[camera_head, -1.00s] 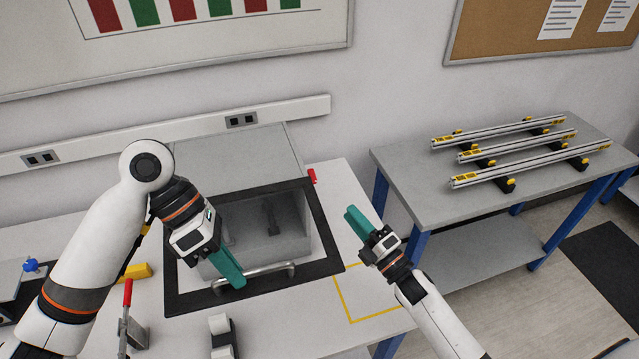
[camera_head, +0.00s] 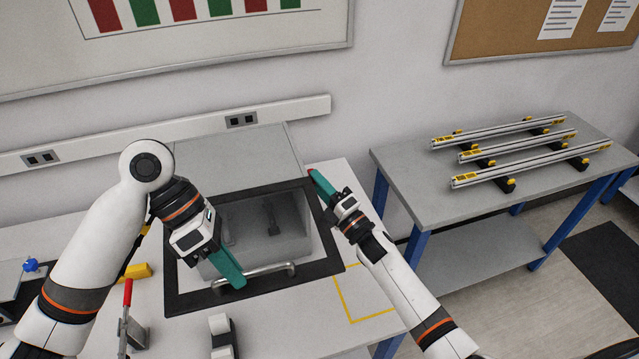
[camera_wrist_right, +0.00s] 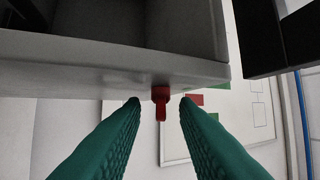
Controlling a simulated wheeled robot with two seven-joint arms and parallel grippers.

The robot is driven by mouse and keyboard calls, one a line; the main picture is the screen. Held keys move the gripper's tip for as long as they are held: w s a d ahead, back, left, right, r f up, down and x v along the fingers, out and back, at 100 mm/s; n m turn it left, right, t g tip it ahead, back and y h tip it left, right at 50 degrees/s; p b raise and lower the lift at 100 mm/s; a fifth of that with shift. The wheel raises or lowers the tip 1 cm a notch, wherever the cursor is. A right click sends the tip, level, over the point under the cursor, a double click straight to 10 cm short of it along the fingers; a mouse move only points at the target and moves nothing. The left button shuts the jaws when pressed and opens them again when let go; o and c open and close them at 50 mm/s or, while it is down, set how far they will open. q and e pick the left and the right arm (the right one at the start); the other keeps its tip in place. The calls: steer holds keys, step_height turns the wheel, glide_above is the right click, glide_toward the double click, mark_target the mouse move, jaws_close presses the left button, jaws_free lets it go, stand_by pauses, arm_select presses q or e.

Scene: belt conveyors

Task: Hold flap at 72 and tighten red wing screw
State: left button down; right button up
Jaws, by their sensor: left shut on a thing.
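The flap (camera_head: 326,240) is a dark-framed clear panel in the middle of the head view, with a metal bar handle (camera_head: 272,269) along its near edge. My left gripper (camera_head: 238,282) is shut on this handle at its left part. The red wing screw (camera_wrist_right: 161,100) sticks out from the side of a grey housing in the right wrist view. My right gripper (camera_wrist_right: 160,100) is open, with its green fingers on either side of the screw and a gap to each. In the head view the right gripper (camera_head: 317,178) mostly hides the screw. No angle scale is readable.
A red-handled clamp (camera_head: 127,310) and a yellow block (camera_head: 135,272) stand left of the flap. A yellow outlined square (camera_head: 350,318) on the white table is empty. A grey table (camera_head: 420,175) with rails stands at the right.

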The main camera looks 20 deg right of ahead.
steer(key=shift+c, duration=0.6)
jaws_close()
steer(key=r+m+g+h, duration=0.1)
steer(key=g, duration=0.4)
steer(key=w+m+g+h, duration=0.1)
steer(key=m+g, duration=0.1)
steer(key=g, duration=0.3)
steer(key=r+m+g+h, duration=0.1)
steer(key=m+g+h, duration=0.1)
steer(key=g, duration=0.2)
steer(key=shift+w+d+r+g, duration=0.1)
steer(key=shift+w+r+g, duration=0.05)
steer(key=shift+r+g, duration=0.25)
steer(key=shift+d, duration=0.1)
stand_by(0.8)
